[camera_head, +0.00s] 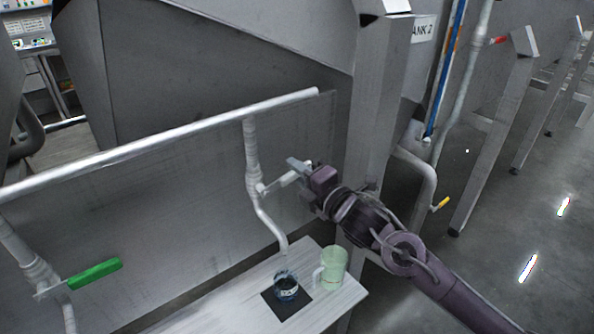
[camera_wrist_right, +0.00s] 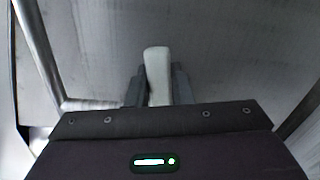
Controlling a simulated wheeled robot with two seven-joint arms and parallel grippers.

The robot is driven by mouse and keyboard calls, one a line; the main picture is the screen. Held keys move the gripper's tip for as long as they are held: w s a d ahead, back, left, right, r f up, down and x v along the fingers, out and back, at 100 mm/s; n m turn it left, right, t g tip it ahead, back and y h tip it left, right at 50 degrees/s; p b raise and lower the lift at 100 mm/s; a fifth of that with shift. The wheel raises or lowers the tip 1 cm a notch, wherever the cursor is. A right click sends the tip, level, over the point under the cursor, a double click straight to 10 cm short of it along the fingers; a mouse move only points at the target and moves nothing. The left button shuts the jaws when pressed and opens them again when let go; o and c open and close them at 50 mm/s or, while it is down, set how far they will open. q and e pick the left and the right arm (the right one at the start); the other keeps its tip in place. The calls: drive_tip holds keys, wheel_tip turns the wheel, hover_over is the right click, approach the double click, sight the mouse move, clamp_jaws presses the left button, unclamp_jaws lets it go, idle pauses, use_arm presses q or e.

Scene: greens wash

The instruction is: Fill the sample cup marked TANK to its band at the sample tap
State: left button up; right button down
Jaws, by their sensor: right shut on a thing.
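The sample tap (camera_head: 252,165) is a pale pipe that drops from a horizontal rail pipe and bends down to a spout just above a small clear cup (camera_head: 286,287). The cup stands upright on a dark square mat (camera_head: 270,301) and shows dark blue; I cannot read a TANK mark, make out its band or tell its level. My right gripper (camera_head: 302,171) is shut on the tap's white lever (camera_head: 277,184), which points up and right from the pipe. In the right wrist view the lever (camera_wrist_right: 157,72) stands between the two fingers. My left gripper is not in view.
A pale green mug (camera_head: 333,266) stands right of the cup on the light bench (camera_head: 240,314). Another pipe with a green lever (camera_head: 93,277) is at the lower left. A yellow-handled pipe (camera_head: 441,203) is at right. Grey metal panels rise behind; open floor lies right.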

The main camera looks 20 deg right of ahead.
drive_tip(key=shift+f+m, duration=0.85)
drive_tip(key=shift+m, duration=0.35)
drive_tip(key=c, duration=1.3)
unclamp_jaws()
drive_tip(key=shift+d, duration=0.1)
drive_tip(key=shift+s+b, duration=0.1)
drive_tip(key=shift+b, duration=0.25)
drive_tip(key=shift+b+v, duration=1.35)
drive_tip(key=shift+v, duration=2.45)
